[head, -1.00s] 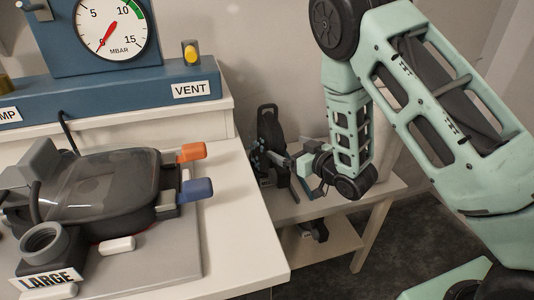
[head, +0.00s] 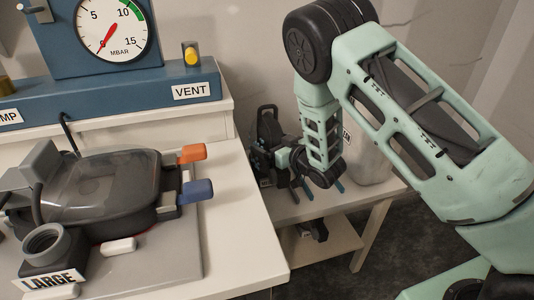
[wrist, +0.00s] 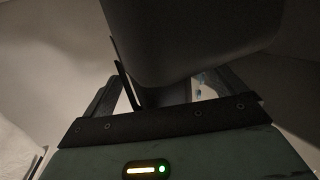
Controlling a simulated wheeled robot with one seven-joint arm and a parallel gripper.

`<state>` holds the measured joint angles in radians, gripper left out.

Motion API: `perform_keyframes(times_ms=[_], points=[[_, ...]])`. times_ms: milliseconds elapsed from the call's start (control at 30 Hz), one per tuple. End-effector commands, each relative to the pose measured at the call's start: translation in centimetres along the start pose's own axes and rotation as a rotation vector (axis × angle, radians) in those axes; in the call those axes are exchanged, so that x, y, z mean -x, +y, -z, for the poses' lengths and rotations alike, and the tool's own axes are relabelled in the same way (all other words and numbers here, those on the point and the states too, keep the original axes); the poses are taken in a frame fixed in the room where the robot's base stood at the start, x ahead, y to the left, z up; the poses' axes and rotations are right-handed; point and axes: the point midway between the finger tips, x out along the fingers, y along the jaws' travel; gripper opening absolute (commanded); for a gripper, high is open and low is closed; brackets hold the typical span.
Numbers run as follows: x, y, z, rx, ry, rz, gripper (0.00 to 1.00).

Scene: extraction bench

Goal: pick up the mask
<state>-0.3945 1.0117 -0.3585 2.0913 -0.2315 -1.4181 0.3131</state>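The black mask-like item (head: 268,128) stands upright on the low side table at the back, partly hidden by my arm's end; I cannot tell its full shape. My gripper (head: 291,184) is beside it, at its right, small and partly hidden by its own wrist. In the wrist view, my gripper (wrist: 170,90) has its two fingers wide apart. A large dark smooth body fills the upper middle and reaches down between them, with a gap at the right finger. Contact cannot be told. A dark clear-fronted piece (head: 100,185) with orange and blue tabs lies on the near bench.
The near bench (head: 232,240) holds a grey board, a LARGE label and a blue gauge unit (head: 110,85) marked VENT. A pale container (head: 372,160) stands on the side table (head: 385,194), right of my gripper. A dark item (head: 315,229) sits on the lower shelf.

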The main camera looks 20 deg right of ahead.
Motion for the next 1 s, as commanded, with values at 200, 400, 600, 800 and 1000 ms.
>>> perform_keyframes(times_ms=[200,400,600,800,1000], points=[[0.0,0.0,0.0,0.0,0.0,0.0,0.33],[0.0,0.0,0.1,0.001,0.004,0.0,0.18],[0.1,0.0,0.6,0.001,0.004,0.0,0.18],[0.3,0.0,2.7,0.001,0.008,0.001,0.18],[0.8,0.1,5.7,0.0,0.008,0.0,0.18]])
